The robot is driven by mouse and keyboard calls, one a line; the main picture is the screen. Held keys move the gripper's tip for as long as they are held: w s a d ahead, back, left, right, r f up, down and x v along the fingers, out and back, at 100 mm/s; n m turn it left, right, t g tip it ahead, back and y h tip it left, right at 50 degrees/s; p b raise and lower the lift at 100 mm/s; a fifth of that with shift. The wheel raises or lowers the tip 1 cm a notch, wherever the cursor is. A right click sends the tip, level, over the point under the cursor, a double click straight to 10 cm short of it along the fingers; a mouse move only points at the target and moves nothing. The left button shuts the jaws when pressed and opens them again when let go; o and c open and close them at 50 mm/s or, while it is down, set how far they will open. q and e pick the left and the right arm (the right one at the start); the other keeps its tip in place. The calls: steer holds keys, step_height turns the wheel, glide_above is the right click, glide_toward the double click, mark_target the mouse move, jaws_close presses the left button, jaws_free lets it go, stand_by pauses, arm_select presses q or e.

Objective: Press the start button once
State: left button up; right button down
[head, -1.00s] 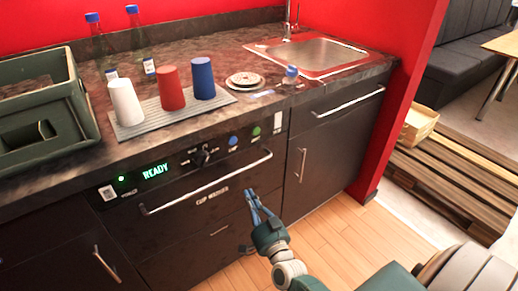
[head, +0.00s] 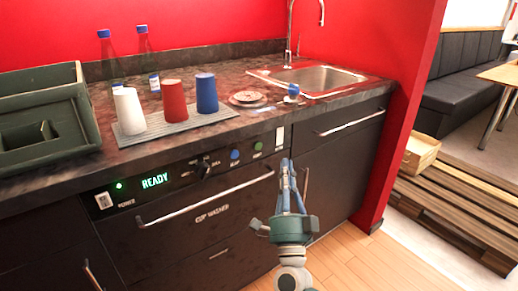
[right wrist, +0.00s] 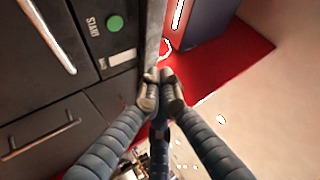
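The start button is a green round button (head: 258,146) at the right of the cup washer's front panel. It also shows in the right wrist view (right wrist: 115,23), beside the label START. My right gripper (head: 286,163) is in front of the panel, to the right of the green button and a little lower. In the right wrist view its blue fingers (right wrist: 159,76) meet at the tips with nothing between them. The gripper is apart from the button in the picture. My left gripper is not in view.
A blue button (head: 235,154) and a dark knob (head: 204,168) sit left of the green one. The washer's handle bar (head: 205,202) runs below the panel. Cups stand on a grey mat (head: 180,125) on the counter. A sink (head: 315,78) is at the right.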

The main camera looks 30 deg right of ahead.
mark_target(258, 146)
arm_select(q)
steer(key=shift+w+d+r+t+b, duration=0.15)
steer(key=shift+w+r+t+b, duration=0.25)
steer(key=shift+b, duration=1.1)
arm_select(e)
steer(key=shift+w+a, duration=0.2)
steer(key=shift+w, duration=2.05)
steer(key=shift+w+a, duration=0.15)
steer(key=shift+w, duration=2.05)
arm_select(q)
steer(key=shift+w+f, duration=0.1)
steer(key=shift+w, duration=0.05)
arm_select(e)
steer(key=shift+w, duration=0.1)
steer(key=shift+w, duration=0.25)
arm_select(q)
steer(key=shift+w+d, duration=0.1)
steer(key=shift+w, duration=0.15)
